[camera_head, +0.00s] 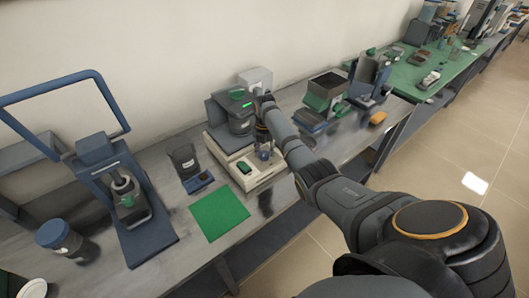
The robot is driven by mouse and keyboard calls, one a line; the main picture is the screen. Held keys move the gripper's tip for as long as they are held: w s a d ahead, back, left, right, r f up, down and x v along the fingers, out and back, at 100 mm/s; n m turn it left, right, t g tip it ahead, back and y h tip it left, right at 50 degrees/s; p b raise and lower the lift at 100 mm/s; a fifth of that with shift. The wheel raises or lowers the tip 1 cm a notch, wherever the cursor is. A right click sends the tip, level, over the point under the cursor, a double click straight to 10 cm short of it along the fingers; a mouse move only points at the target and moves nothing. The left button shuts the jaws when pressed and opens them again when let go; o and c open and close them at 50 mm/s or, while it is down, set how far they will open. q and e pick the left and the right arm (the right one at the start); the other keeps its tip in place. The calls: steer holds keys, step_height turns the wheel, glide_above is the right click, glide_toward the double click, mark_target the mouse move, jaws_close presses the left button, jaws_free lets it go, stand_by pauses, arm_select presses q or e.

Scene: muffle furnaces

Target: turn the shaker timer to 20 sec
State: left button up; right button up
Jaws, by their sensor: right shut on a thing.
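The shaker (214,152) stands on the grey bench near the middle of the head view. It has a pale base, a dark grey upper body and a small green-lit panel (244,168) on its front left. My right arm reaches in from the lower right. My right gripper (265,153) points down at the front right of the shaker, shut on what looks like the timer knob there. The jaws cover most of the knob, so its setting cannot be read. My left gripper is not in view.
A green mat (219,214) lies in front of the shaker. A dark container (185,160) stands to its left, and a blue stand device (125,200) is further left. A dark box-shaped device (326,92) stands right of my wrist. The bench front edge runs below.

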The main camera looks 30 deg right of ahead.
steer(key=shift+r+m+p, duration=0.15)
steer(key=shift+m+p, duration=0.85)
steer(key=shift+m, duration=0.4)
steer(key=m+p, duration=0.1)
steer(key=m, duration=0.2)
steer(key=shift+m+p, duration=0.3)
steer(key=shift+p, duration=0.05)
steer(key=m+p, duration=0.1)
steer(key=m, duration=0.2)
steer(key=shift+w, duration=0.1)
steer(key=m+p, duration=0.1)
steer(key=m, duration=0.4)
steer(key=m+p, duration=0.1)
steer(key=m, duration=0.3)
steer(key=shift+m, duration=0.3)
steer(key=m, duration=0.4)
steer(key=shift+m, duration=0.3)
steer(key=m+p, duration=0.1)
steer(key=m, duration=0.3)
steer(key=shift+f+m, duration=0.2)
steer(key=shift+m, duration=1.8)
